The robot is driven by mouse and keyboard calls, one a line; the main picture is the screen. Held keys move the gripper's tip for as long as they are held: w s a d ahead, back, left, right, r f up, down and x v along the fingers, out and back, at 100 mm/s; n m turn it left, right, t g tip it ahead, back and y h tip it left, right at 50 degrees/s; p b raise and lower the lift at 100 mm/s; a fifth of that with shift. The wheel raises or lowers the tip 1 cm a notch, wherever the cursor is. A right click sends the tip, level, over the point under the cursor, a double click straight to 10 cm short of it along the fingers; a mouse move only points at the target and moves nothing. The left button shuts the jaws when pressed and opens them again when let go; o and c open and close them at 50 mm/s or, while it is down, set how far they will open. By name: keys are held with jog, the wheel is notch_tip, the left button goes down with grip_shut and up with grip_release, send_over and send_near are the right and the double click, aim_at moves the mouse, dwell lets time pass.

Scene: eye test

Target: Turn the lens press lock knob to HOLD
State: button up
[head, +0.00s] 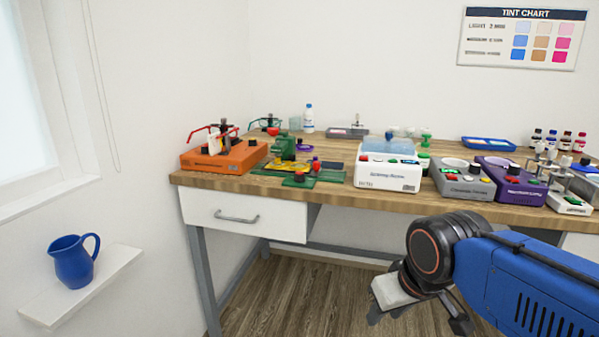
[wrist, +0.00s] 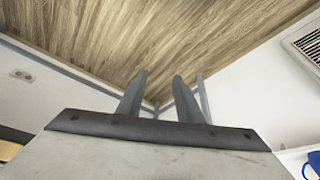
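The desk devices are small in the head view, and I cannot read a HOLD mark or tell for sure which is the lens press. An orange device (head: 225,157) with a dark upright part and red handles stands at the left end of the desk. A green device (head: 284,146) with a dark knob-like top is right of it. A white device (head: 388,172), a grey device (head: 461,180) and a purple device (head: 512,184) carry coloured knobs or buttons. My gripper (wrist: 160,75) is open and empty, below the desk's front edge and apart from every device.
The wooden desk (head: 335,196) has a white drawer (head: 245,215) and grey legs. Blue trays, small bottles and eyeglass frames crowd its top. A blue jug (head: 74,262) stands on a white wall shelf (head: 117,272) at left. The floor (head: 290,300) before the desk is clear.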

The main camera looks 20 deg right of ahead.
jog(key=w+r+n+g, duration=0.1)
jog(key=w+r+n, duration=0.1)
jog(key=w+r, duration=0.95)
notch_tip(320, 180, up, 21)
jog(key=n+g, duration=0.4)
jog(key=n, duration=0.4)
send_over(300, 173)
notch_tip(300, 173, down, 17)
jog(key=shift+w+r, duration=0.15)
jog(key=shift+m, duration=0.3)
jog(key=c, duration=0.8)
